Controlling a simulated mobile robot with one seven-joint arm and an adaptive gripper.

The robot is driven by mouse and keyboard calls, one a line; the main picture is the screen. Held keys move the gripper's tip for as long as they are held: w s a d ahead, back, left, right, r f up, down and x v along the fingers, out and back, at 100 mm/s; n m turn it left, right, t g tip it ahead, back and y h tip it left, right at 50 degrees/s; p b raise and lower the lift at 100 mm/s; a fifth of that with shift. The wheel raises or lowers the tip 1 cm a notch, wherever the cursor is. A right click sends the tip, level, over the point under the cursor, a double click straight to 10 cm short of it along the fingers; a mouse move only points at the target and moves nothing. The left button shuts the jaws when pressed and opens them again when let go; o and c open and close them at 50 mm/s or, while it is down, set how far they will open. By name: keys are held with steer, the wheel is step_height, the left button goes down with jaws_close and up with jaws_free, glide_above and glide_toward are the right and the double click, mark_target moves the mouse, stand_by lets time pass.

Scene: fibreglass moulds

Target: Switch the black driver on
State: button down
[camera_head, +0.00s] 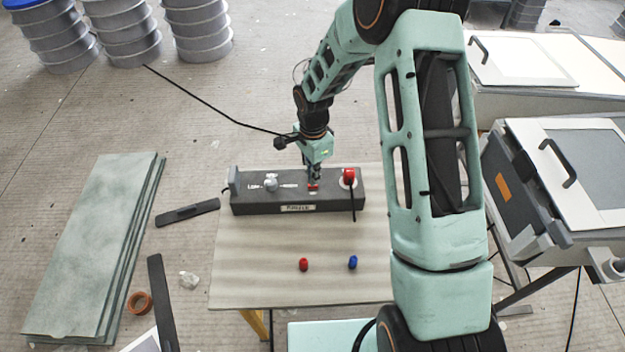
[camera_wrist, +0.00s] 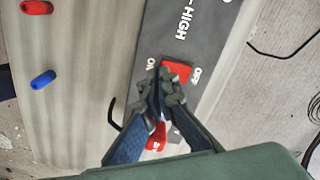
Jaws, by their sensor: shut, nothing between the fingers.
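The black driver (camera_head: 250,207) is a long dark box lying on the table, with a silver knob (camera_head: 271,182) on its top. A red rocker switch (camera_wrist: 178,70) is set in its top face, between the printed words ON and OFF. My gripper (camera_head: 314,181) is shut and empty, pointing down over the switch. In the wrist view my fingertips (camera_wrist: 171,84) overlap the switch's near edge and hide part of it. I cannot tell whether they touch it or which side is pressed. A red part (camera_head: 349,176) with a black lead sits at the driver's right end.
The table (camera_head: 240,270) is mostly clear in front of the driver. A red cap (camera_head: 303,264) and a blue cap (camera_head: 353,262) lie there. A black cable (camera_head: 200,100) runs from the upper left towards my gripper. Cases with white lids (camera_head: 575,160) stand at the right.

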steer(key=shift+f+b, duration=1.05)
steer(key=shift+f, duration=0.15)
stand_by(0.6)
steer(key=shift+r+p, duration=1.8)
steer(key=shift+r, duration=1.8)
